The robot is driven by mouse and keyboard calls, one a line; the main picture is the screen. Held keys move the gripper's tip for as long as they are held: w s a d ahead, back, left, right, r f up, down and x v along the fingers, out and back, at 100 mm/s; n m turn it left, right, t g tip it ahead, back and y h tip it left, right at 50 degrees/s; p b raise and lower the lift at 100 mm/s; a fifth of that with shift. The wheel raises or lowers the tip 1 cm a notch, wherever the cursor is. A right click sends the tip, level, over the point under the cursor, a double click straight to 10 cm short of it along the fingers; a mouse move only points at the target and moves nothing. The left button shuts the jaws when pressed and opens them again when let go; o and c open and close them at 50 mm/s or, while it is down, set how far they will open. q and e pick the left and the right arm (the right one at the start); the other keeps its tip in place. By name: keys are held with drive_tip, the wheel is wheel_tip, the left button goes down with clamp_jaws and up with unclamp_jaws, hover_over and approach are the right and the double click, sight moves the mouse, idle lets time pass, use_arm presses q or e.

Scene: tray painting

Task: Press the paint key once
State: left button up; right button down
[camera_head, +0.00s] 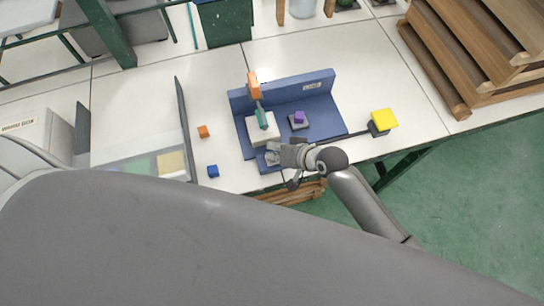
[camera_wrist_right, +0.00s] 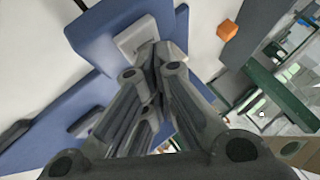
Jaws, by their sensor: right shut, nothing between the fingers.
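A blue station (camera_head: 325,122) with a raised back wall stands on the white table. It carries a white block (camera_head: 262,133) under an orange and green nozzle-like part (camera_head: 254,86), and a small purple cube (camera_head: 299,117) on a grey base. No part is clearly readable as the paint key. My right gripper (camera_head: 279,153) is shut and empty at the station's front edge, by a pale grey piece (camera_head: 271,157). In the right wrist view its fingers (camera_wrist_right: 152,62) overlap a light grey plate (camera_wrist_right: 133,37) on blue; I cannot tell whether they touch. My left gripper is out of view.
An orange cube (camera_head: 203,131) and a blue cube (camera_head: 213,171) lie left of the station. A yellow block (camera_head: 384,118) on a dark base stands at the right. A dark upright panel (camera_head: 182,125) stands at left, wooden steps (camera_head: 450,70) at back right.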

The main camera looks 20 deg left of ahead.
drive_tip(key=shift+f, duration=0.3)
drive_tip(key=shift+r, duration=0.1)
idle(0.3)
drive_tip(key=shift+r+p, duration=0.85)
wheel_tip(320, 180, up, 5)
drive_tip(key=p, duration=0.5)
drive_tip(key=shift+r, duration=0.1)
idle(0.4)
